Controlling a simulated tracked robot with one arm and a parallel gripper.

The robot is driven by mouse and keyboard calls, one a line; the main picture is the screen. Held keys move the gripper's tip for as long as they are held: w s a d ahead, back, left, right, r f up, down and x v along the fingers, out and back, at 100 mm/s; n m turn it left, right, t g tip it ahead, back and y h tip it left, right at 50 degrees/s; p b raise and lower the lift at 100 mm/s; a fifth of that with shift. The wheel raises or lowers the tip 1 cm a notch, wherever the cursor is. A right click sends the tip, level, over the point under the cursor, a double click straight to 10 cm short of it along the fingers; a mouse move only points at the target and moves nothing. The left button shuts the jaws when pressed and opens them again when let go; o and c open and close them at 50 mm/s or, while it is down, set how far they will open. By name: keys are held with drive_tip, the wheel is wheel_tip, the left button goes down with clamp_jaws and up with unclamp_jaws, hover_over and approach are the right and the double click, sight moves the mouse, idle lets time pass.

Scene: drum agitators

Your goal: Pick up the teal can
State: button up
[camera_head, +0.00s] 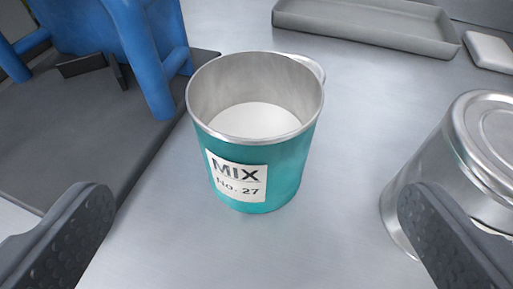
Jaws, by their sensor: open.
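The teal can (287,176) stands upright on the grey metal surface, near the middle of the view. It has a bare metal rim, a white label reading "MIX No. 27", and something white inside at the bottom. A metal tab or handle shows at its upper right rim. My gripper (255,225) is open, with one dark finger at the lower left and the other at the lower right. The can is ahead of the fingers, between them in the picture, and neither finger touches it.
A shiny metal container (440,165) stands at the right, partly behind my right finger in the picture. A blue frame (105,35) rises from a dark base (95,135) at the left. A shallow grey tray (365,27) and a small white block (490,50) lie at the back right.

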sight(254, 143)
drive_tip(key=x, duration=0.7)
drive_tip(key=shift+f, duration=0.1)
drive_tip(key=shift+r+x, duration=0.15)
drive_tip(key=shift+x, duration=1.15)
drive_tip(key=shift+r+x, duration=0.1)
drive_tip(key=shift+x, duration=1.25)
drive_tip(key=shift+c, duration=0.3)
drive_tip(key=c, duration=1.2)
drive_tip(key=shift+r, duration=0.15)
